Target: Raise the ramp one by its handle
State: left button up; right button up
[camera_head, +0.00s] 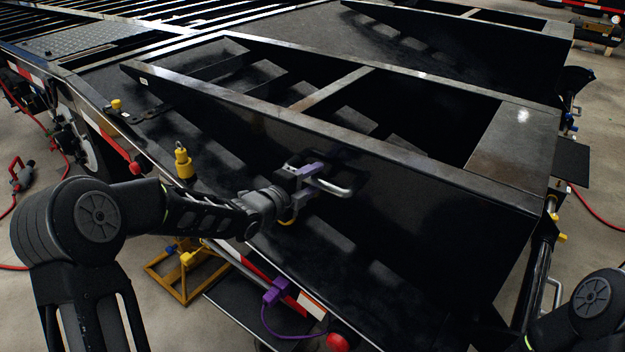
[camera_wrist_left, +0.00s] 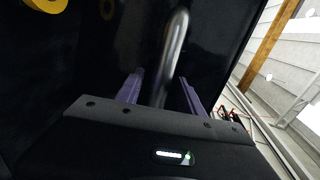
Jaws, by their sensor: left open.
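The nearer black ramp (camera_head: 450,222) lies folded on the trailer, its dark side panel facing me and its top open between metal ribs. Its handle, a bent silver bar (camera_head: 337,188), stands out from that side panel. My left gripper (camera_head: 316,177), with purple fingers, is at the handle. In the left wrist view the handle (camera_wrist_left: 177,48) runs between the open fingers (camera_wrist_left: 160,92). I cannot tell whether a finger touches the bar. My right arm shows only in part at the lower right, and its gripper is out of view.
A second black ramp (camera_head: 480,45) lies behind. A yellow-topped post (camera_head: 183,162) stands left of the gripper. A yellow stand (camera_head: 180,275), a purple clamp (camera_head: 277,291) and a red light (camera_head: 337,342) are along the near trailer edge. Concrete floor is open at the left.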

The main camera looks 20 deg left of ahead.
pick_arm(q)
jog(key=shift+c, duration=0.3)
grip_shut()
dwell(1.1)
